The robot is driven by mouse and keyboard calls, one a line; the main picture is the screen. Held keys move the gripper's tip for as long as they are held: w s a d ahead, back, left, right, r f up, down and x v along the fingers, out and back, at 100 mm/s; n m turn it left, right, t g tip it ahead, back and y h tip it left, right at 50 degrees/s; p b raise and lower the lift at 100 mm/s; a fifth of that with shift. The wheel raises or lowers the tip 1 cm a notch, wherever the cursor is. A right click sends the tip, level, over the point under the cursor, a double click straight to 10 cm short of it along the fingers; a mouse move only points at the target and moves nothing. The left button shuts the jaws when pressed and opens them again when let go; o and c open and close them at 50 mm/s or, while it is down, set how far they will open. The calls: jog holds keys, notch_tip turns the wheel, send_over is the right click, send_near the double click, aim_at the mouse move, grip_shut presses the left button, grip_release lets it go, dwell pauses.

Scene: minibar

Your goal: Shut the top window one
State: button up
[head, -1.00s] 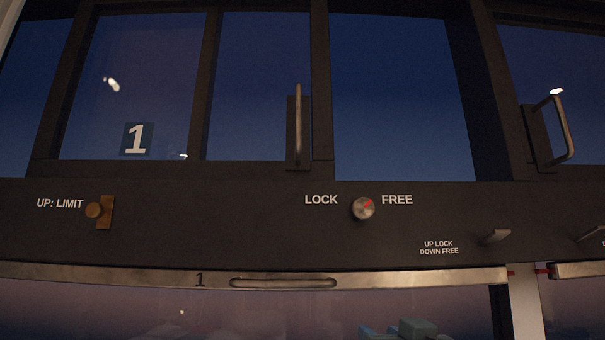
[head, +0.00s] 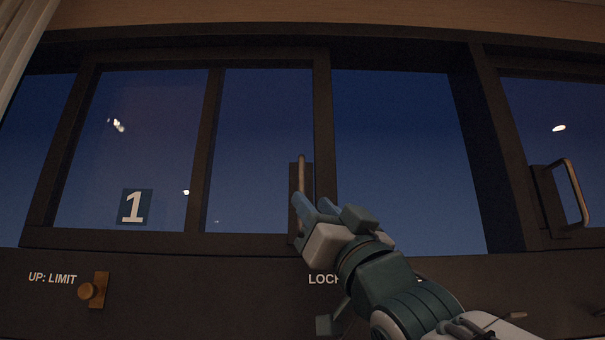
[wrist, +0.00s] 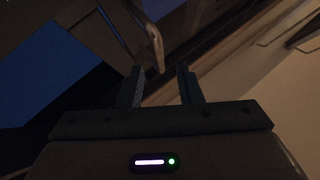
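Top window one (head: 208,150) is a dark-framed sliding pane with a "1" label (head: 133,207), on the left in the head view. Right of its frame is a stretch of plain blue sky (head: 400,150) up to a dark post. Its upright bar handle (head: 302,172) is on the pane's right frame. My gripper (head: 311,203) is at the handle's lower part and hides some of it. In the wrist view my gripper (wrist: 160,68) has its fingers apart, with a metal handle (wrist: 155,45) just beyond the tips, seemingly not clasped.
A second window handle (head: 575,190) is at the far right. My arm covers most of the lock dial area. A wooden strip (head: 330,12) runs above the windows.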

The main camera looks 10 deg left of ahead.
aim_at(302, 190)
jog(key=p+x, duration=0.2)
jog(key=x, duration=0.3)
jog(key=shift+w+a+r+p, duration=0.2)
jog(key=shift+r+p, duration=0.05)
jog(key=shift+p, duration=0.05)
grip_shut()
